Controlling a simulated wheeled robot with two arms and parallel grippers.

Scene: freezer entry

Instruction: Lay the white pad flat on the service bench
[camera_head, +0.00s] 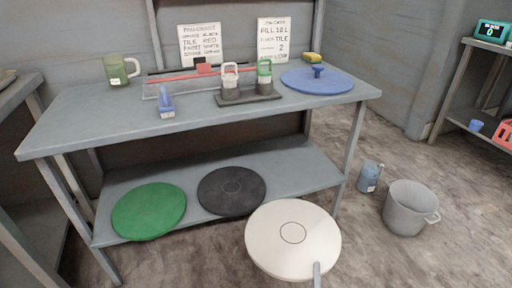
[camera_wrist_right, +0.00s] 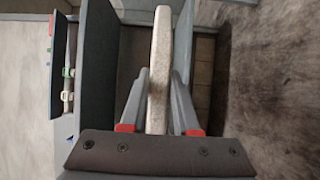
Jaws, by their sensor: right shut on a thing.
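The white pad (camera_head: 270,250) is a thick round disc with a thin ring marked at its middle. It is held off the floor in front of the service bench (camera_head: 215,112), lower than the bench top. My right gripper (camera_head: 317,272) is shut on the pad's near edge. In the right wrist view the pad (camera_wrist_right: 161,55) is edge-on between the two fingers of the gripper (camera_wrist_right: 158,105). My left gripper is not in view.
Green (camera_head: 149,210) and black (camera_head: 231,190) discs lie on the lower shelf. A grey pot (camera_head: 405,209) stands right.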

